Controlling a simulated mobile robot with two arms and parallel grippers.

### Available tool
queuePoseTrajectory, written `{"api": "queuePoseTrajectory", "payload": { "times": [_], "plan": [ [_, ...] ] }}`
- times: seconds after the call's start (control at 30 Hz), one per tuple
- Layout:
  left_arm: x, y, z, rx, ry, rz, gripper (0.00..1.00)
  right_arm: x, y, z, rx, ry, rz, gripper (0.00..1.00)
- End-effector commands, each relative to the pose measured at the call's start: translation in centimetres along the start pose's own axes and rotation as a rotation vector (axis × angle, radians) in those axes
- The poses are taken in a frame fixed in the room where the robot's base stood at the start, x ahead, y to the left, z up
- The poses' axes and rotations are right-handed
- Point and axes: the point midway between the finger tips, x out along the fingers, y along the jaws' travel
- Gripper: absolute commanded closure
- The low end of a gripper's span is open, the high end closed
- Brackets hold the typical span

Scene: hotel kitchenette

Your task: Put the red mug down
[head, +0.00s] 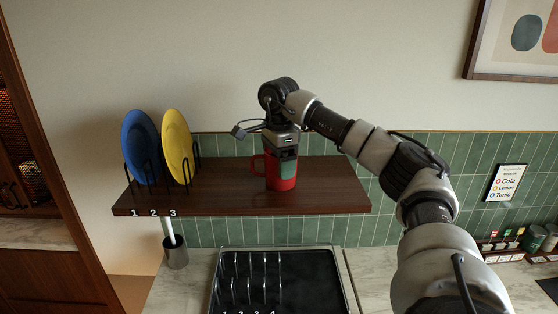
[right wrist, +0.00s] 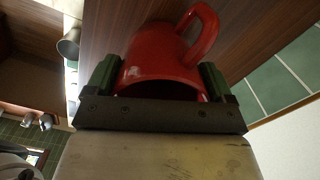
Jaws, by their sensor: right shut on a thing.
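The red mug (head: 281,183) is at the middle of the dark wooden shelf (head: 222,185) in the head view, with its handle to the left. My right gripper (head: 286,153) reaches it from above and is shut on it. In the right wrist view the mug (right wrist: 160,52) sits between the two green-padded fingers (right wrist: 158,80), handle toward the top. The mug looks upright and at the shelf surface, but I cannot tell whether its base touches. My left gripper is not in view.
A blue plate (head: 139,145) and a yellow plate (head: 177,146) stand in a rack at the shelf's left. The shelf is bare right of the mug. A green tiled wall is behind.

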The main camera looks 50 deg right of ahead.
Motion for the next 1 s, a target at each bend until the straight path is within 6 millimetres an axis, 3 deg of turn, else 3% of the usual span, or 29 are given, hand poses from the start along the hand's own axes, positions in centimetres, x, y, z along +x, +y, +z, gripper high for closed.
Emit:
{"api": "queuePoseTrajectory", "payload": {
  "times": [0.03,0.13,0.47,0.63,0.77,1.0],
  "plan": [
    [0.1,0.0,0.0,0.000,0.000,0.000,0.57,0.1,0.0,0.0,0.000,0.000,0.000,0.14],
    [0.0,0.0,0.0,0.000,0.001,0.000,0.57,0.1,0.0,0.0,0.000,0.000,0.000,0.00],
    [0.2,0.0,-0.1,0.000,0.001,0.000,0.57,-0.6,-0.1,0.0,0.000,-0.001,-0.003,0.00],
    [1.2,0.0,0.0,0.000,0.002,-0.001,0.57,-3.4,0.0,0.1,-0.001,-0.003,-0.005,0.00],
    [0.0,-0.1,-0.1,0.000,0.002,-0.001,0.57,-7.0,0.0,0.0,0.001,-0.003,-0.006,0.00],
    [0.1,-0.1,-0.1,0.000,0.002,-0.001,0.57,-9.4,0.0,0.0,0.001,-0.001,-0.005,0.00]
  ]
}}
